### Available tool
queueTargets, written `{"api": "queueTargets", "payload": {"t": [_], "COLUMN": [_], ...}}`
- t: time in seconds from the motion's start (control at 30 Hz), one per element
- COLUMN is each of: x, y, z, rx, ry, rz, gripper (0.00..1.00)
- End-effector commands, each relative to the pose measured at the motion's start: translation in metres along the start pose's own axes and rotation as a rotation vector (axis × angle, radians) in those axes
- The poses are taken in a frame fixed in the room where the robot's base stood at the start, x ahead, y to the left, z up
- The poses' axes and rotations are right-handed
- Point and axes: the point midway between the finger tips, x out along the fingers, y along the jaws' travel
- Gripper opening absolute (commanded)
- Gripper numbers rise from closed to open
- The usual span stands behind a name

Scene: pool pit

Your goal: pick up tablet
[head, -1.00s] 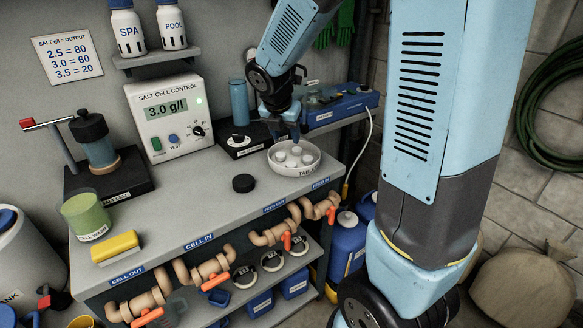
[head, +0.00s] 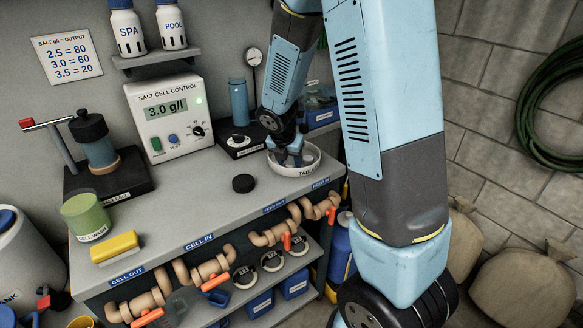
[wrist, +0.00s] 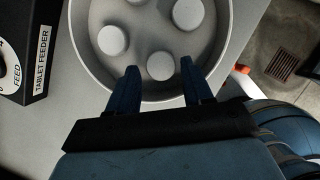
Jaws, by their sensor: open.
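Several round white tablets lie in a shallow grey-white dish. In the wrist view one tablet (wrist: 160,66) sits just beyond my fingertips, roughly between them. Another tablet (wrist: 112,40) lies to its left and one (wrist: 187,14) lies above right. The dish (head: 312,168) stands at the right end of the bench, and its rim also shows in the wrist view (wrist: 88,62). My gripper (wrist: 159,68) is open, with its two dark blue fingers reaching over the near rim into the dish. In the head view my gripper hides most of the tablets.
The black tablet feeder (head: 240,142) stands close left of the dish. A black puck (head: 243,183) lies on the bench in front. The bench's front middle is clear.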

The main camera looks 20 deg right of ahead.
Motion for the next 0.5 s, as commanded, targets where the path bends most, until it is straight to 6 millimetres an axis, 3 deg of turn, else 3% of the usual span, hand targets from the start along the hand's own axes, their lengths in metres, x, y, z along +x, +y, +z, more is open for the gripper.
{"api": "queueTargets", "payload": {"t": [0.17, 0.43, 0.5], "x": [0.0133, 0.0153, 0.0153], "y": [0.0002, 0.0000, 0.0001], "z": [0.0003, 0.0006, 0.0005], "rx": [0.000, 0.001, 0.001], "ry": [0.000, -0.001, -0.001], "rz": [0.000, 0.000, 0.000], "gripper": [0.50, 0.50, 0.46]}}
